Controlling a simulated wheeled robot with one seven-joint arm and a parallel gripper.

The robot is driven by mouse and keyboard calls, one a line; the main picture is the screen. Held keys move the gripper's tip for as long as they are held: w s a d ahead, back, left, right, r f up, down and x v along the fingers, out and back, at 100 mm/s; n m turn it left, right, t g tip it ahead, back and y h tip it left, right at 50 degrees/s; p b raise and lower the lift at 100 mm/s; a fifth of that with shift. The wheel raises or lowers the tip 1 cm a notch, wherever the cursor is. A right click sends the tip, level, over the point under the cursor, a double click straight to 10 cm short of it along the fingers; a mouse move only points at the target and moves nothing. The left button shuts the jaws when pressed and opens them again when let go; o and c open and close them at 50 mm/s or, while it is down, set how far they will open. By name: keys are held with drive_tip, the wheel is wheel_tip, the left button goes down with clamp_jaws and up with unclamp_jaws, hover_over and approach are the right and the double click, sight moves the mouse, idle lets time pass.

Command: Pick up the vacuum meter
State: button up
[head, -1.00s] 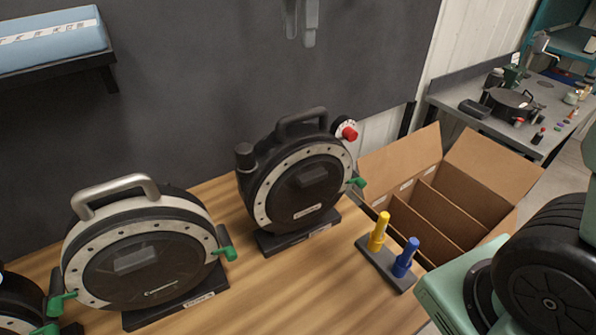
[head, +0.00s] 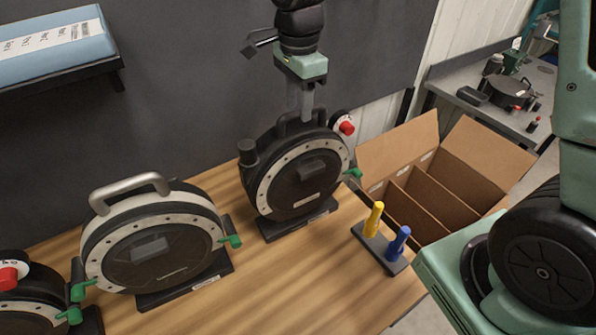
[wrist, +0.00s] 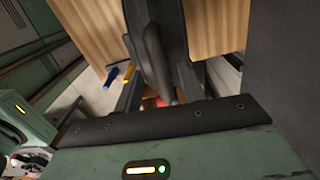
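A round black seed meter (head: 305,182) with a pale dotted ring, a black handle and a red knob (head: 346,127) stands upright on a dark base at the bench's back. My gripper (head: 300,118) points down over its handle. In the wrist view the handle (wrist: 154,58) lies between my fingers (wrist: 160,90), which look spread with gaps on both sides. A larger meter (head: 158,248) with a grey metal handle and green levers stands to the left. Another meter (head: 32,305) with a red knob is cut off at the left edge. The labels are too small to read.
An open cardboard box (head: 398,150) with dividers stands right of the meters. A small stand with a yellow peg (head: 373,218) and a blue peg (head: 398,243) is before it. A blue case (head: 55,45) lies on a wall shelf. The front wood bench top (head: 300,290) is clear.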

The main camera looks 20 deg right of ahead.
sight(298, 111)
drive_tip(key=shift+f+p, duration=0.5)
drive_tip(key=shift+f, duration=1.05)
clamp_jaws()
drive_tip(key=shift+w+r, duration=0.15)
